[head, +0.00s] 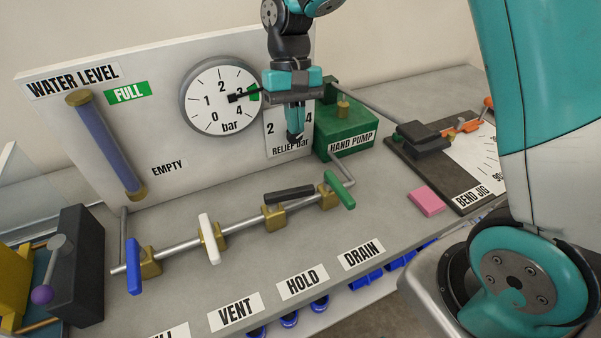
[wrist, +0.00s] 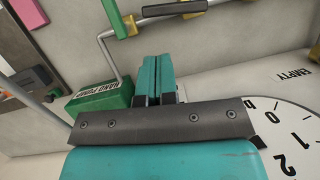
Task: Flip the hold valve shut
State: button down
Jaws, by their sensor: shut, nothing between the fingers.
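The hold valve has a black handle (head: 289,195) on a brass body (head: 274,217), third from the left on the pipe. The handle lies roughly along the pipe. It also shows at the top of the wrist view (wrist: 175,7). The HOLD label (head: 302,282) is on the bench front below. My gripper (head: 294,137) is shut and empty, pointing down above and behind the black handle, in front of the relief plate. In the wrist view its teal fingers (wrist: 154,58) are together, apart from the handle.
On the same pipe are a blue handle (head: 134,266), a white handle (head: 209,239) and a green handle (head: 340,190), turned across it. The green hand pump (head: 345,130) stands close right of my gripper. The gauge (head: 220,96) is left. A pink block (head: 426,202) lies right.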

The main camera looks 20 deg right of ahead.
aim_at(290, 198)
jog(key=shift+w+d+f+m+g, duration=0.15)
jog(key=shift+w+d+f+m, duration=0.1)
jog(key=shift+w+f, duration=0.2)
jog(key=shift+w+d+f+m+g, duration=0.2)
jog(key=shift+w+f, duration=0.1)
jog(key=shift+f, duration=0.2)
jog(key=p+x, duration=0.2)
jog(key=x, duration=0.8)
